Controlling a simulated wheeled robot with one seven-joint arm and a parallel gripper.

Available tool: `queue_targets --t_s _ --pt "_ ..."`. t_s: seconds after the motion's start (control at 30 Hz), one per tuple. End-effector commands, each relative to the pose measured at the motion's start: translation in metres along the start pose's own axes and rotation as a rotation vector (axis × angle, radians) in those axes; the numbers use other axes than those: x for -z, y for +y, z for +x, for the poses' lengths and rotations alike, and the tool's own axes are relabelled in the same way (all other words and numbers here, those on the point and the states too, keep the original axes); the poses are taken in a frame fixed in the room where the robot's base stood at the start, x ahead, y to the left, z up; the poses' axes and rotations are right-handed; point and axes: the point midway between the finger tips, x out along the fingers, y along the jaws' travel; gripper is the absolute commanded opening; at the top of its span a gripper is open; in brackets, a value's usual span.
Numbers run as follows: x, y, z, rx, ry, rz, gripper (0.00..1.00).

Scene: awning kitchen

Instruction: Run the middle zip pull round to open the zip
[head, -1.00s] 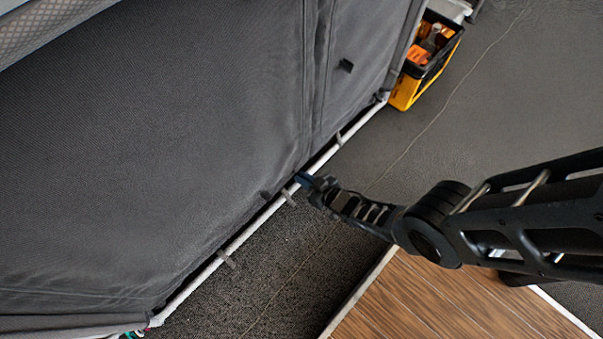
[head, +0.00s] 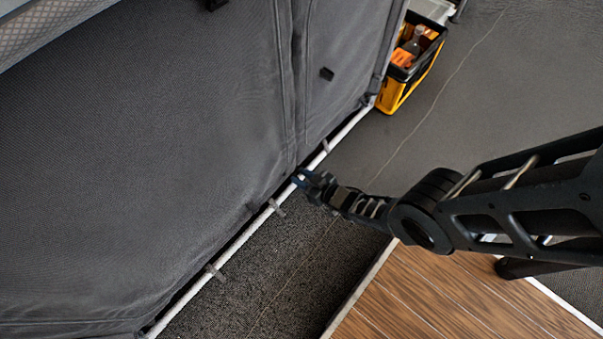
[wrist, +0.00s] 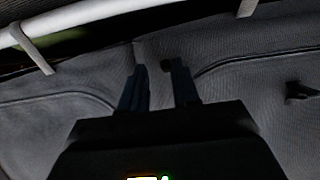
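The grey awning wall (head: 150,150) has a vertical zip seam (head: 299,80) running down to its bottom edge. My gripper (head: 298,180) is at the foot of this seam, close to the white bottom rail (head: 240,238). In the wrist view my gripper's two fingers (wrist: 159,90) stand apart with fabric showing between them. A small dark piece (wrist: 167,64), possibly the middle zip pull, is by the right fingertip; I cannot tell if they touch. A dark tab (head: 327,73) is on the panel right of the seam, and it also shows in the wrist view (wrist: 300,92).
Grey straps (head: 277,207) hold the wall to the rail. A yellow and black crate (head: 393,90) with bottles stands at the rail's far end. A wooden floor panel (head: 440,290) lies below my arm. Grey floor is clear at right.

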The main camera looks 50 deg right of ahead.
Motion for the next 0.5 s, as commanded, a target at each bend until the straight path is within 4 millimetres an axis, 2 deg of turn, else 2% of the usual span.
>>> queue_targets --t_s 0.33,0.5 --pt "0.001 -0.002 -0.003 0.005 0.001 -0.002 0.37" --pt "0.004 -0.001 -0.022 0.002 -0.001 0.0 0.37"
